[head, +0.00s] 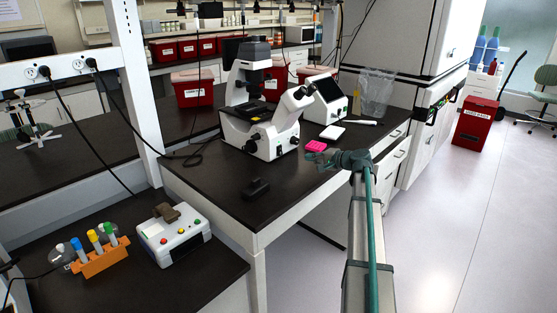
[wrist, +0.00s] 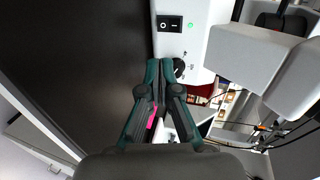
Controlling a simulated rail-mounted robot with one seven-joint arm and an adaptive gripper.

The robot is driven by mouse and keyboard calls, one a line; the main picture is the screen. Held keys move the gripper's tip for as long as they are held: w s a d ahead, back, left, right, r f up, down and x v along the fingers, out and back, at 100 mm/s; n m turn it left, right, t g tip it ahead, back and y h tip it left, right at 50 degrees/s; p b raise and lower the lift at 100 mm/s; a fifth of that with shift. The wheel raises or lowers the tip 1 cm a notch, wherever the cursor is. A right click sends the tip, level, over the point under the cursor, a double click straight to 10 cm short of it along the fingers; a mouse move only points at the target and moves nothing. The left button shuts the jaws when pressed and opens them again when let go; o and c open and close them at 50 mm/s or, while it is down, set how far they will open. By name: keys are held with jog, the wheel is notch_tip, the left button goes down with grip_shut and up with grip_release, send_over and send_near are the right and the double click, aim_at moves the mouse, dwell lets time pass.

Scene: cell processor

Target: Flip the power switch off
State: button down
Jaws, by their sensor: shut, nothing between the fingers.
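The power switch (wrist: 170,23) is a small black rocker marked O and I, on a white panel at the top of the wrist view. A green light (wrist: 190,25) glows beside it. The panel appears to be part of the white microscope (head: 265,135) on the dark bench. Which side of the rocker is pressed is too small to tell. My gripper (wrist: 160,63) is shut and empty, its fingertips below the switch in the picture, near a black knob (wrist: 179,66). In the head view my gripper (head: 332,158) is beside the pink rack, right of the microscope.
A pink rack (head: 316,146) lies near the bench edge by my gripper. A tilted screen unit (head: 326,100) and a clear bin (head: 376,95) stand behind. A small black object (head: 256,188) lies on the front bench. Open floor (head: 460,220) is at the right.

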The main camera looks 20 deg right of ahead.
aim_at(281, 155)
jog(key=shift+w, duration=0.15)
jog(key=p+x, duration=0.3)
jog(key=x, duration=1)
jog(key=shift+w+a+f+p, duration=0.15)
jog(key=shift+w+p, duration=0.05)
jog(key=shift+p, duration=0.2)
jog(key=shift+w+a+f, duration=0.1)
jog(key=shift+a, duration=0.05)
